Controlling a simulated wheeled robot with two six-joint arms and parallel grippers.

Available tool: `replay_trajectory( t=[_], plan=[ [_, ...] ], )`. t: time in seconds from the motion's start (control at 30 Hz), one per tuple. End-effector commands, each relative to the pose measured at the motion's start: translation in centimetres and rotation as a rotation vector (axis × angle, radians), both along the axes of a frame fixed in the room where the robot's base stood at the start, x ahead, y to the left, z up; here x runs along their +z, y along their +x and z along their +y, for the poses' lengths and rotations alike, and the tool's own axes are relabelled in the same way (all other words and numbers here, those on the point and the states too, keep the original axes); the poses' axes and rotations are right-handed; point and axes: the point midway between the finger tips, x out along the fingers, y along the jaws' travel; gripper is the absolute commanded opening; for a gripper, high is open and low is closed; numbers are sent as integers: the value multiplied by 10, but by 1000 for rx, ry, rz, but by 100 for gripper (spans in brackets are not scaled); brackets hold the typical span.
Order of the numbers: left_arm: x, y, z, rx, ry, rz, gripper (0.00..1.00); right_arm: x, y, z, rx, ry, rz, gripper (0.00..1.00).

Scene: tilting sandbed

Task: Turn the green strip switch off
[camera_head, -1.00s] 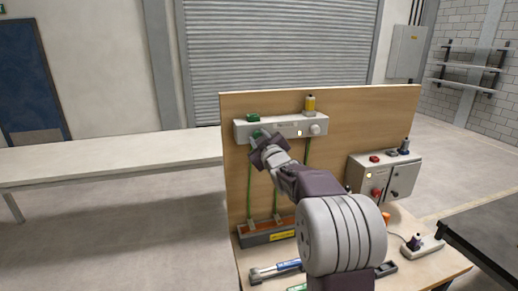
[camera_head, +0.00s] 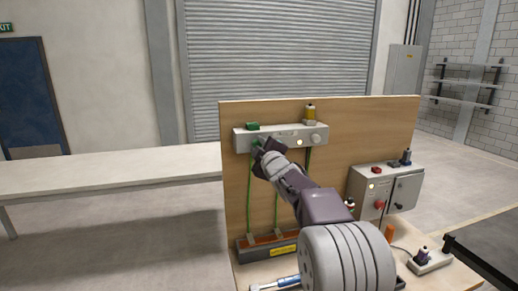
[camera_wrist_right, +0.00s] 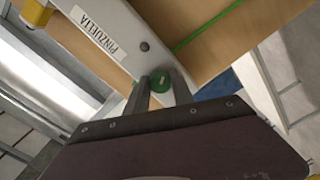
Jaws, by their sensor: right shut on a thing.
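A pale grey strip (camera_head: 284,138) runs along the upper part of the wooden backboard. The green strip switch (camera_wrist_right: 160,80) is a round knob with a small white mark, at the strip's left end in the head view. My right gripper (camera_head: 262,147) is at that end and mostly hides the knob there. In the right wrist view my right gripper's fingers (camera_wrist_right: 161,85) stand on both sides of the knob and are shut on it. The strip also shows in the wrist view (camera_wrist_right: 112,15). My left gripper is not in view.
A green block (camera_head: 252,126) and a yellow-topped piece (camera_head: 310,112) stand on the strip. A pale round knob (camera_head: 316,138) is at its right end. Green cables hang below. A grey control box (camera_head: 368,186) stands right of my arm; a long tray (camera_head: 255,252) lies below.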

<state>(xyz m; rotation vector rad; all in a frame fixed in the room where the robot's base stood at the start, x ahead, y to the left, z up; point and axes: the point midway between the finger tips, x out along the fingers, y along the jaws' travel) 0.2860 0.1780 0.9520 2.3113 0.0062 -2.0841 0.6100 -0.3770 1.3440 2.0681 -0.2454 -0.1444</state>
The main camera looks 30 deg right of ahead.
Motion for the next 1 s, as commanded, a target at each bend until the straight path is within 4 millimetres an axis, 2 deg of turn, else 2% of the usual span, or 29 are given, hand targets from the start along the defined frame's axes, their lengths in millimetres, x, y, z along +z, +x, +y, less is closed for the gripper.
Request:
replay_trajectory(
  t=[0.27, 0.3, 0.37, 0.4, 0.67, 0.77, 1.0],
  plan=[
    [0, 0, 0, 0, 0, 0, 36, -2, 0, 0, 0, -1, 4, 0],
    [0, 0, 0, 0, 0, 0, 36, -2, 0, 0, 0, -1, 4, 31],
    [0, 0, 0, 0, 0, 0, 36, -2, 0, 0, 1, -1, 3, 48],
    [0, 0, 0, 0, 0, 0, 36, -1, 0, 0, 1, -1, 3, 51],
    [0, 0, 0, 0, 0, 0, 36, -1, 0, 0, 0, -1, 1, 51],
    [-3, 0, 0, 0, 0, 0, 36, -1, -6, 1, 0, 0, 0, 51],
    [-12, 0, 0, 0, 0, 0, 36, -1, -51, 12, 0, -2, 0, 51]
  ],
)
